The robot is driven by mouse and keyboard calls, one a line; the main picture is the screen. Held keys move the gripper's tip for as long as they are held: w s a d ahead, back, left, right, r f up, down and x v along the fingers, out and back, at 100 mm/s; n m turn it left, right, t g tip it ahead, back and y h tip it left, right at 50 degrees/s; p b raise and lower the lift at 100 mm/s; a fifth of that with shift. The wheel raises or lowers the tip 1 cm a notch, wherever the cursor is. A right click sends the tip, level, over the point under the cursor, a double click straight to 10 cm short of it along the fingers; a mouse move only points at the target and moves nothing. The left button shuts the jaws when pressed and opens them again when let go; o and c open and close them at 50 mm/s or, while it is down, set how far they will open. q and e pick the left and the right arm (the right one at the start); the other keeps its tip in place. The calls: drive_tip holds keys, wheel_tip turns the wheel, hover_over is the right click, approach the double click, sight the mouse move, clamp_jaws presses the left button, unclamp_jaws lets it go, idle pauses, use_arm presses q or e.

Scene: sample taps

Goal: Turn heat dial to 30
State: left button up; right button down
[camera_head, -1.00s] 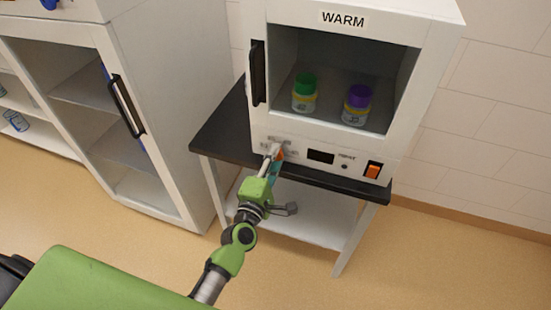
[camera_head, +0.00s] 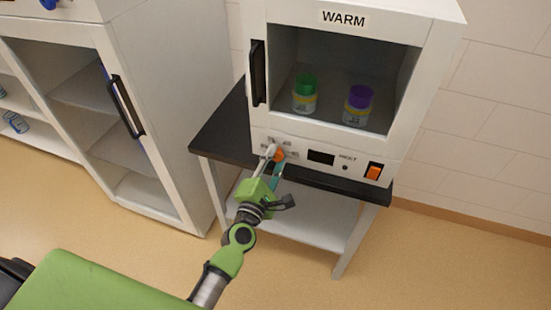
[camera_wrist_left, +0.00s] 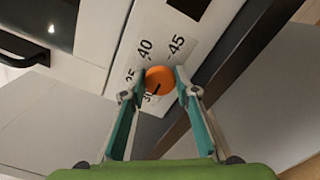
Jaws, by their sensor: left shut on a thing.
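The orange heat dial (camera_head: 281,155) is on the front panel of the white WARM cabinet (camera_head: 258,130), below its chamber. In the left wrist view the dial (camera_wrist_left: 160,77) has a dark pointer mark at its lower side, directed toward the partly hidden 30 label. The labels 35, 40 and 45 run around it. My left gripper (camera_head: 273,157) is at the panel. Its two fingers stand on either side of the dial in the wrist view (camera_wrist_left: 163,86), shut on it. My right gripper is not in view.
A dark display (camera_head: 320,157) and an orange switch (camera_head: 374,171) are right of the dial. A green-capped jar (camera_head: 305,94) and a purple-capped jar (camera_head: 357,106) stand inside the chamber. The cabinet rests on a black-topped table (camera_head: 218,140). Another white cabinet (camera_head: 172,90) stands to the left.

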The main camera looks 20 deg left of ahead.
use_arm(q)
drive_tip(key=o, duration=1.1)
drive_tip(key=shift+c, duration=0.2)
drive_tip(key=shift+s, duration=0.1)
drive_tip(key=s, duration=1.2)
drive_tip(key=shift+a, duration=0.2)
drive_tip(key=shift+w+f, duration=0.1)
drive_tip(key=s+f+m+g+h, duration=0.1)
drive_tip(key=s+f+m+g, duration=0.3)
drive_tip(key=f, duration=0.7)
drive_tip(key=s+d+f+m+g, duration=0.1)
drive_tip(key=s+f+m, duration=0.3)
drive_tip(key=f, duration=0.7)
drive_tip(key=s+f+m+g+h, duration=0.1)
drive_tip(key=s+f+m+g, duration=0.2)
drive_tip(key=f+m, duration=0.5)
drive_tip(key=s+a+f+m+g+y, duration=0.1)
drive_tip(key=s+a+f+m+g, duration=0.1)
drive_tip(key=s+f, duration=0.5)
drive_tip(key=s+a+f+m+g, duration=0.2)
drive_tip(key=s+f+m+g, duration=0.2)
drive_tip(key=s+f, duration=0.3)
drive_tip(key=s+a+f+m+g+y, duration=0.1)
drive_tip(key=s+a+f+m+g, duration=0.2)
drive_tip(key=s+f, duration=0.4)
drive_tip(key=s+m, duration=0.1)
drive_tip(key=s, duration=0.6)
drive_tip(key=shift+y, duration=0.3)
